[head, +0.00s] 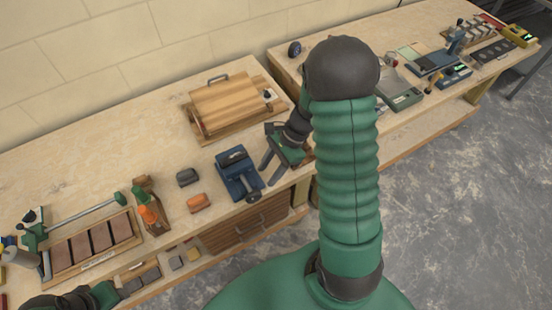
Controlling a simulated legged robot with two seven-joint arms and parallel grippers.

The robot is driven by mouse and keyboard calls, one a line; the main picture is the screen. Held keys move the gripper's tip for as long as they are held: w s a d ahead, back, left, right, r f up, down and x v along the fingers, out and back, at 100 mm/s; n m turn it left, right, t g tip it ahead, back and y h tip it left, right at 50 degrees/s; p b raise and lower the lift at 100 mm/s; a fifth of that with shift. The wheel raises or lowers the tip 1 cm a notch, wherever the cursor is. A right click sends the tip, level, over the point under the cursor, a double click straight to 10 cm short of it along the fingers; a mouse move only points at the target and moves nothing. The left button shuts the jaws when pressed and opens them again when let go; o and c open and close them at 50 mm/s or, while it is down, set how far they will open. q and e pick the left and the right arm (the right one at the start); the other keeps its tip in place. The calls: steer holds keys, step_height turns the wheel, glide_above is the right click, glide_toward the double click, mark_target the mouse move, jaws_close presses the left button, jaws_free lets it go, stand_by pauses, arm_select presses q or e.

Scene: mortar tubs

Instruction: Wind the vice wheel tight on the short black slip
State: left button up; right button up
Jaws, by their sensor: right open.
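The blue vice (237,172) stands near the front edge of the bench. Its pale metal wheel or handle (252,194) is at the front; its detail is too small to read. A dark block (187,177) lies left of the vice; I cannot tell if it is the short black slip. Whether anything sits between the vice jaws is unclear. My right gripper (268,172) is open, with its two grey fingers pointing down just right of the vice, apparently empty. My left gripper (107,293) is partly in view at the bottom left, its fingers not clear.
An orange block (197,202) lies left of the vice. A wooden board (231,104) lies behind it. Bare bench lies behind the dark block. My green arm hides part of the bench.

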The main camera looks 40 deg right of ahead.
steer(key=v, duration=0.5)
steer(key=shift+d+r, duration=0.25)
steer(key=shift+r, duration=0.05)
arm_select(q)
steer(key=shift+a+f, duration=0.1)
steer(key=shift+a, duration=0.2)
arm_select(e)
steer(key=s+a+n+t+h, duration=0.1)
steer(key=a+n+h, duration=0.5)
steer(key=a+n, duration=0.8)
steer(key=s+n, duration=0.1)
steer(key=n, duration=0.5)
steer(key=shift+s+n, duration=0.15)
steer(key=shift+n, duration=0.25)
arm_select(q)
steer(key=shift+d, duration=0.1)
arm_select(e)
steer(key=shift+f, duration=0.1)
